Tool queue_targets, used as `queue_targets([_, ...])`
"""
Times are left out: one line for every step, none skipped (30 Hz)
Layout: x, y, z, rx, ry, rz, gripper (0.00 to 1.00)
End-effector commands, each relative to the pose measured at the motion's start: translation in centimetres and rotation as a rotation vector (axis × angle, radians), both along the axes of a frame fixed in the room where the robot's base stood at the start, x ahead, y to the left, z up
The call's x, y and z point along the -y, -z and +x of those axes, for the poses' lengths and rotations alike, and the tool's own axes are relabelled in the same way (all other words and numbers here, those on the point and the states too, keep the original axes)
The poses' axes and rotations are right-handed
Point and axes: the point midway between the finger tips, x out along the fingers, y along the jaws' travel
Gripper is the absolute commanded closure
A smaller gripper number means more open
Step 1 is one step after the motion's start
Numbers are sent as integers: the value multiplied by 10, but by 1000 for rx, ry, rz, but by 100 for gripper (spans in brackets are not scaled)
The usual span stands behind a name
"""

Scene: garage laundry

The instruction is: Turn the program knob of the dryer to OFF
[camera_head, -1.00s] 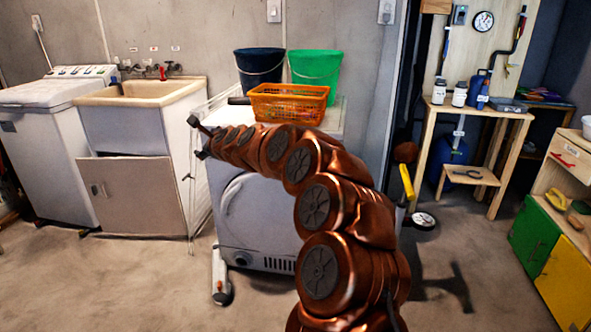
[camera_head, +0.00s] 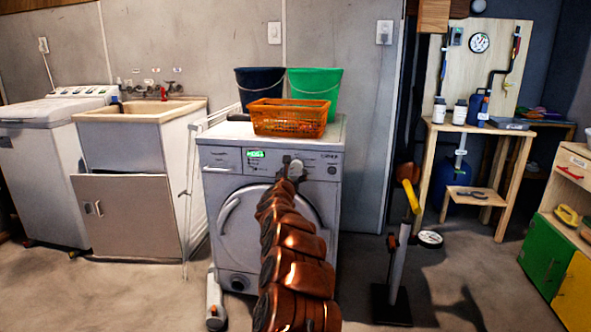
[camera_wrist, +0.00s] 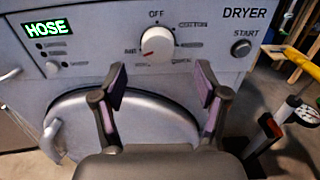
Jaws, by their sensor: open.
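The dryer (camera_head: 222,172) is a grey front-loader in the middle of the head view. Its white round program knob (camera_wrist: 159,42) is in the upper middle of the wrist view, with OFF printed above it. A red mark on the knob's lower left points down-left, away from OFF. In the head view the knob (camera_head: 297,169) is partly behind my gripper (camera_head: 288,166). In the wrist view my gripper (camera_wrist: 161,80) is open and empty; its two fingers are spread below the knob, apart from it.
The dryer's display (camera_wrist: 47,27) reads HOSE in green; a START button (camera_wrist: 241,47) is right of the knob. An orange basket (camera_head: 290,118) and two buckets stand on the dryer. A yellow-topped stand (camera_head: 398,270) is close on the right. A sink cabinet (camera_head: 125,215) stands left.

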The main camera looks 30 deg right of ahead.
Motion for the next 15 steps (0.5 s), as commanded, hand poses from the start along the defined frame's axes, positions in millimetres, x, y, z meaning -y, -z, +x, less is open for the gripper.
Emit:
queue_targets([3,-1,2,-1,1,-3,27])
queue_targets([4,-1,4,0,1,-4,27])
queue_targets([5,-1,6,-2,1,-4,27])
queue_targets([6,0,7,-2,1,-4,27])
queue_targets([7,0,8,-3,0,-4,27])
queue_targets([8,1,10,-3,0,-4,27])
queue_targets([9,1,12,-3,-1,-3,27])
queue_targets([10,1,14,-2,-3,-2,27])
queue_targets([13,-2,15,0,-1,-4,27])
queue_targets([14,-3,16,0,-1,-4,27])
queue_targets([15,-3,18,0,-1,-5,27])
queue_targets([18,-3,20,0,0,-4,27])
queue_targets([19,-2,21,-2,0,-5,27])
queue_targets([20,-2,23,-3,0,-4,27])
queue_targets([21,-1,25,-4,-2,-5,27])
